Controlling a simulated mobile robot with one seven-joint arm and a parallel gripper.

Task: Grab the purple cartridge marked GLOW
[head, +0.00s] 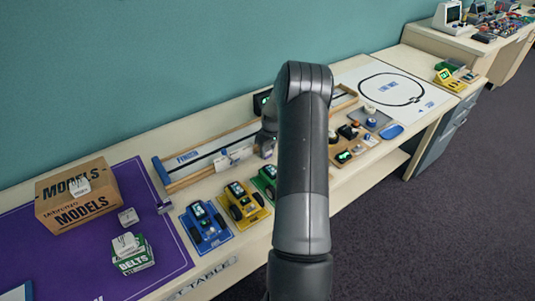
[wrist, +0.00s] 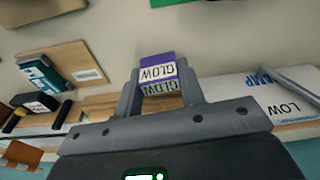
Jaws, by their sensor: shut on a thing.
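The purple cartridge marked GLOW (wrist: 157,60) shows in the wrist view between the fingertips of my gripper (wrist: 160,82). It has a purple top edge and white label faces with GLOW printed on them, upside down in this view. My gripper is shut on it, with one finger on each side. Whether the cartridge touches anything below it, I cannot tell. In the head view my arm hides the cartridge and most of the gripper.
A wooden-framed FINISH track (head: 190,158) runs along the table's back. Blue (head: 205,228) and yellow (head: 243,205) toy vehicles stand in front. A MODELS box (head: 75,205) is on a purple mat (head: 60,260) at left. A white piece marked LOW (wrist: 250,90) is right of my gripper.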

